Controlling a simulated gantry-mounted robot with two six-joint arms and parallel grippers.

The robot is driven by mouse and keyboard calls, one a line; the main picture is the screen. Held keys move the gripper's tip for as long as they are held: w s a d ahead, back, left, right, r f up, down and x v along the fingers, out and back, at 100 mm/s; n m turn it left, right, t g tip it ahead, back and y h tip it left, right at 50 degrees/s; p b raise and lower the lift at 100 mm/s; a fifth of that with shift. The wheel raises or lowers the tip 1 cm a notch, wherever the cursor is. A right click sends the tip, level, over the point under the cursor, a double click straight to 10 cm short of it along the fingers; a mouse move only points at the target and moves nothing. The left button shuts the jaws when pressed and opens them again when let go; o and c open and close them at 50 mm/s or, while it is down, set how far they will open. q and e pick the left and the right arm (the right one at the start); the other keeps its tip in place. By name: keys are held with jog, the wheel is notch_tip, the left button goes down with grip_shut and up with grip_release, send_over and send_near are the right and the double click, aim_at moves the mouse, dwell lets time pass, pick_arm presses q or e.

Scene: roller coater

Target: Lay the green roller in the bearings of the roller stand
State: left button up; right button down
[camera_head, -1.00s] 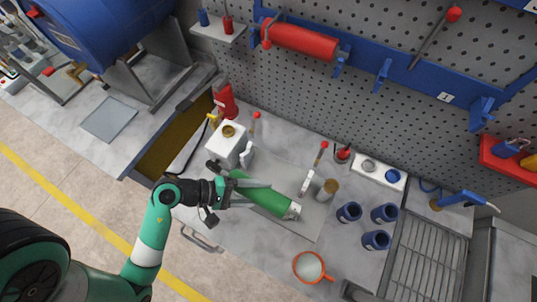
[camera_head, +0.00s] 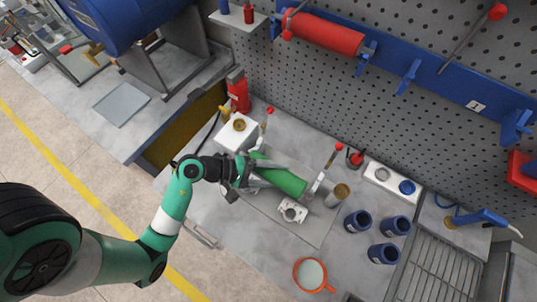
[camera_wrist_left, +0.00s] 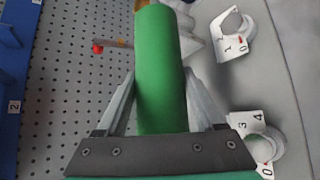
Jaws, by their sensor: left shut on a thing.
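The green roller (camera_head: 283,180) is held by my left gripper (camera_head: 263,174), whose two fingers lie along its sides. In the left wrist view the roller (camera_wrist_left: 160,75) runs up between the fingers, with my left gripper (camera_wrist_left: 160,105) shut on it. The roller stand has a flat grey plate (camera_head: 262,204) with pale upright bearings. One near bearing (camera_head: 292,211) stands clear of the roller; a far one (camera_head: 318,184) is by the roller's right end. In the wrist view two numbered bearings (camera_wrist_left: 236,38) are right of the roller, apart from it. My right gripper is not in view.
A tan can (camera_head: 338,196) stands just right of the stand. Several blue cups (camera_head: 357,222) and an orange-rimmed pot (camera_head: 311,274) are farther right and in front. A white box (camera_head: 235,132) stands behind my left wrist. The pegboard (camera_head: 400,125) closes off the back.

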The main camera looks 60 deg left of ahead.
pick_arm(q)
jog(key=w+a+f+b, duration=0.2)
jog(key=w+f+b, duration=0.1)
jog(key=w+b, duration=0.1)
jog(key=shift+w+a+f+b, duration=0.3)
jog(key=shift+w+a+b, duration=0.05)
jog(key=shift+w, duration=0.4)
jog(key=shift+f+b, duration=0.35)
jog(key=shift+f, duration=0.2)
dwell(0.9)
jog(key=o, duration=1.3)
jog(key=shift+c, duration=0.2)
